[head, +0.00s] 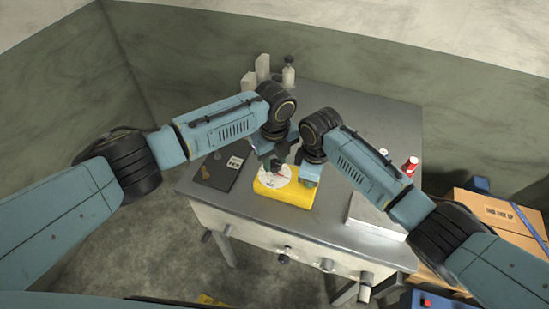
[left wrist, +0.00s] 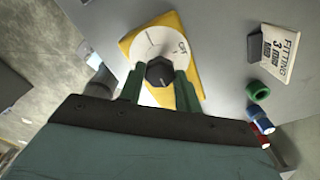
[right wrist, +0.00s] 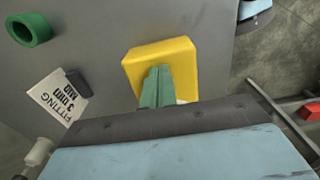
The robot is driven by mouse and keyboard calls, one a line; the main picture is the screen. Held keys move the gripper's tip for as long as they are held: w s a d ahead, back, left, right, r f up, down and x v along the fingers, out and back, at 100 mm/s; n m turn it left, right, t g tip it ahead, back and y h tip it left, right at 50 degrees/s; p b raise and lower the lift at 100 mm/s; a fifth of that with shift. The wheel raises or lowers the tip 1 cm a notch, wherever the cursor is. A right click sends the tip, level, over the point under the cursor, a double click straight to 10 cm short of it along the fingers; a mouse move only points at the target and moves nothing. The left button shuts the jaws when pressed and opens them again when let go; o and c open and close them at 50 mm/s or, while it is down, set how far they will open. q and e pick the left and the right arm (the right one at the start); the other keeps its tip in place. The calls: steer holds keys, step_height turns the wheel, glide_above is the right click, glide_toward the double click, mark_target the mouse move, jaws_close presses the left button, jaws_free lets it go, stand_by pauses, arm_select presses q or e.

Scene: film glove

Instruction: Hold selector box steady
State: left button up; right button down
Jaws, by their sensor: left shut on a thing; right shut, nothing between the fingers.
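The selector box is a yellow block (head: 298,196) near the table's front edge, with a white dial disc (head: 268,183) on its face. In the left wrist view, the box (left wrist: 187,32) carries the white dial (left wrist: 150,40) and a dark faceted knob (left wrist: 160,72). My left gripper (left wrist: 158,88) has its green fingers on either side of the knob, shut on it. My right gripper (right wrist: 156,85) is shut and empty, its fingertips in front of the yellow box (right wrist: 165,54). Whether they touch the box cannot be told. In the head view, the grippers partly hide the box.
A dark board (head: 220,174) lies left of the box. A pale flat case (head: 375,216) and a red can (head: 411,165) are to the right. A bottle (head: 288,75) stands at the back.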

arm_select(q)
steer(key=shift+n, duration=0.3)
steer(key=n, duration=0.3)
steer(key=shift+s+f+n, duration=0.1)
steer(key=shift+n, duration=0.2)
steer(key=n, duration=0.4)
steer(key=shift+n, duration=0.3)
steer(key=n, duration=0.3)
steer(key=shift+s+n, duration=0.1)
steer(key=shift+n, duration=2.3)
steer(key=o, duration=1)
steer(key=shift+a, duration=0.1)
steer(key=shift+c, duration=0.2)
